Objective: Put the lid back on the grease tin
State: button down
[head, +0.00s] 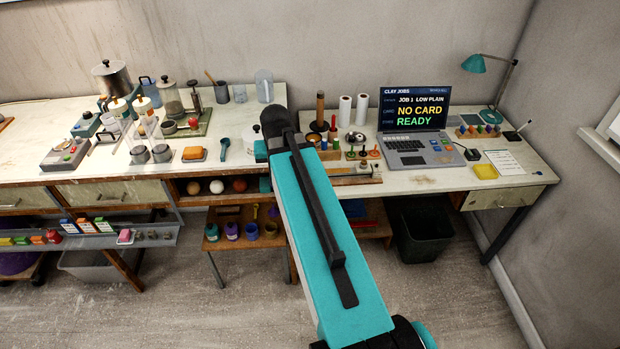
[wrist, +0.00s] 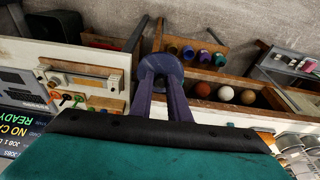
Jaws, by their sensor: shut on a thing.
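In the wrist view my gripper (wrist: 161,88) is shut on a round, dark purple-blue disc (wrist: 160,68), which looks like the lid. The disc is held off the surfaces, in front of the bench edge. In the head view my arm hides the fingers and the disc. I cannot tell for sure which container is the grease tin. Several small coloured jars, one of them purple (head: 231,231), stand on a low wooden stool under the bench. They also show beyond the disc in the wrist view, a purple one among them (wrist: 172,50).
An open shelf (head: 180,190) under the bench holds a brown, a white and an orange ball. The laptop (head: 415,125) and a wooden rack with pegs (head: 350,180) are on the right bench. A dark bin (head: 422,232) stands below. The front floor is clear.

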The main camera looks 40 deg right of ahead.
jog(key=w+a+r+n+b, duration=0.1)
jog(key=a+r+n, duration=0.1)
jog(key=a, duration=0.9)
jog(key=w+a+r+n+y+b, duration=0.1)
jog(key=w+a+r+n+b, duration=0.1)
jog(key=a, duration=0.9)
jog(key=shift+w+r+n+t+y, duration=0.3)
jog(key=shift+r+n, duration=0.45)
jog(key=shift+n, duration=0.35)
